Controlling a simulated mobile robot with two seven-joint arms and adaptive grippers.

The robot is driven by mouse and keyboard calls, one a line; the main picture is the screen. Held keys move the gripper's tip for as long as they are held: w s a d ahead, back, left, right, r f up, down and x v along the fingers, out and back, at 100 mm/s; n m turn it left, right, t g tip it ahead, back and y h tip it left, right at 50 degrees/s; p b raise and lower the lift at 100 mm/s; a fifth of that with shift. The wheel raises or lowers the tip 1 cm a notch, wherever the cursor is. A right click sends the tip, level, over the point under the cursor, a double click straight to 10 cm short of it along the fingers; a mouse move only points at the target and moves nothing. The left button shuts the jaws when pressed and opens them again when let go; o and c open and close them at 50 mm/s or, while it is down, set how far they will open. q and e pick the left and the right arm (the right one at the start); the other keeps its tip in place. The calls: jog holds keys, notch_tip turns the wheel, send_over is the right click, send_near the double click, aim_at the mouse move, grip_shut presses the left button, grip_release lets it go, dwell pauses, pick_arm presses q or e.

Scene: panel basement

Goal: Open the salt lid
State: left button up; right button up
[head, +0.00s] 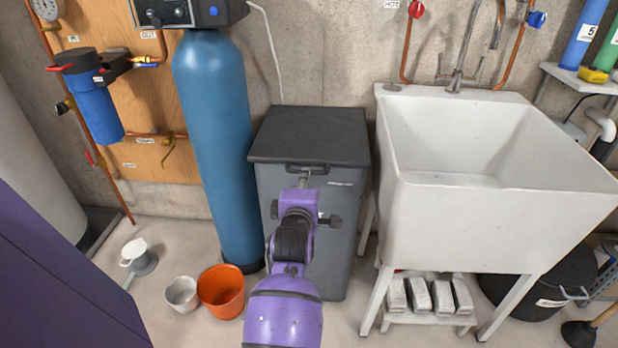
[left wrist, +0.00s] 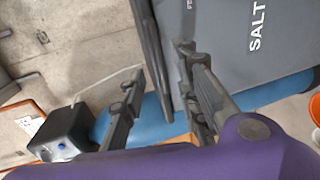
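The salt bin (head: 345,230) is a grey box with a flat black lid (head: 312,135). The lid lies shut, with a dark handle (head: 307,168) at its front edge. My left gripper (head: 304,180) is in front of the handle, and its purple wrist hides part of the bin's front. In the left wrist view the bin's grey front (left wrist: 240,45) shows the word SALT, and the lid's dark edge (left wrist: 148,40) runs between the two fingers of my left gripper (left wrist: 162,62). The fingers are apart. I cannot tell whether they touch the lid. My right gripper is not in view.
A blue tank (head: 215,140) stands close on the left of the bin and a white sink (head: 480,220) close on the right. An orange bucket (head: 222,292) and a grey bucket (head: 181,294) sit on the floor at left. A concrete wall is behind the bin.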

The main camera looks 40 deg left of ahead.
pick_arm(q)
jog(key=x, duration=0.7)
jog(key=shift+b, duration=0.35)
grip_shut()
